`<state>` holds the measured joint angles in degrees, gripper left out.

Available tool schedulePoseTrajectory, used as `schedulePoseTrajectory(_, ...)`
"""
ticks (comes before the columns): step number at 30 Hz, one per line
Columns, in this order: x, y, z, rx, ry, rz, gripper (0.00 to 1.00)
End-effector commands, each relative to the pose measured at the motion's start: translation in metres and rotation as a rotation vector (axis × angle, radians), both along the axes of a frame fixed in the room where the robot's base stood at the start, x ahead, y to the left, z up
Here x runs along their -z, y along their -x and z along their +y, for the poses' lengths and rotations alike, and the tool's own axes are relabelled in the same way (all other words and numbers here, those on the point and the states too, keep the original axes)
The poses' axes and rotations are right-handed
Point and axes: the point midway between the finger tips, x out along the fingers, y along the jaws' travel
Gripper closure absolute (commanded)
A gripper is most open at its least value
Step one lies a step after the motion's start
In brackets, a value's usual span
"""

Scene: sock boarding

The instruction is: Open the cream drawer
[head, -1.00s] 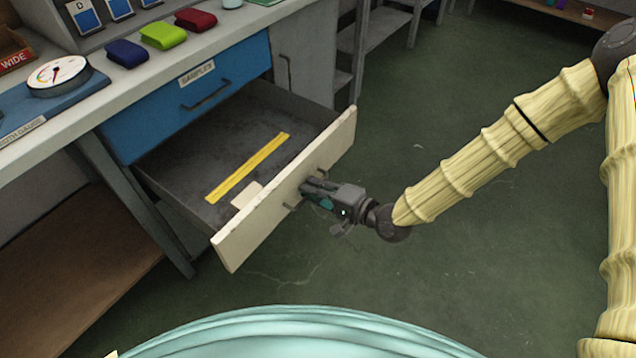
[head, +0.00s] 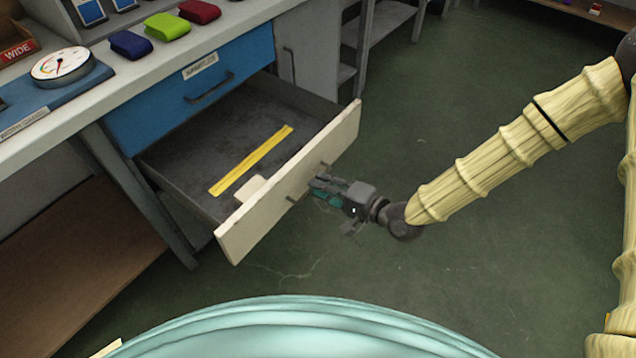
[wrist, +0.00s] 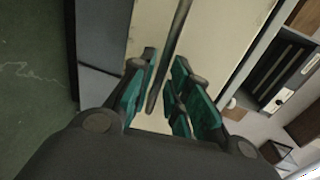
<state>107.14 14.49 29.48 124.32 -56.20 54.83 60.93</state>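The cream drawer (head: 294,184) stands pulled well out of the bench, below a blue drawer (head: 190,98). Its grey interior shows, with a yellow strip and a small cream piece inside. Its dark bar handle (head: 292,198) is on the front panel, partly hidden by my gripper. My gripper (head: 318,185) is at the handle, just outside the front panel. In the wrist view my gripper (wrist: 165,78) has its teal-padded fingers apart, with the handle bar (wrist: 171,50) showing between and just beyond them. I see gaps beside the bar, so the fingers do not clamp it.
The bench top (head: 165,75) holds a round dial gauge (head: 62,66) and folded blue, green and red cloths. A grey cabinet (head: 305,50) stands right of the drawers. A brown lower shelf (head: 80,255) is at left. The green floor (head: 440,110) before the drawer is clear.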

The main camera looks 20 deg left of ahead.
Motion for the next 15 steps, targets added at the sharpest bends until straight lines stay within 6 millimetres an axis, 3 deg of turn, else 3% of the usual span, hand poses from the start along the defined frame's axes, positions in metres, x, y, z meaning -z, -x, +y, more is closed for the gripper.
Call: schedulePoseTrajectory(15,-0.017,0.029,-0.072,0.0,-0.002,0.001,0.82)
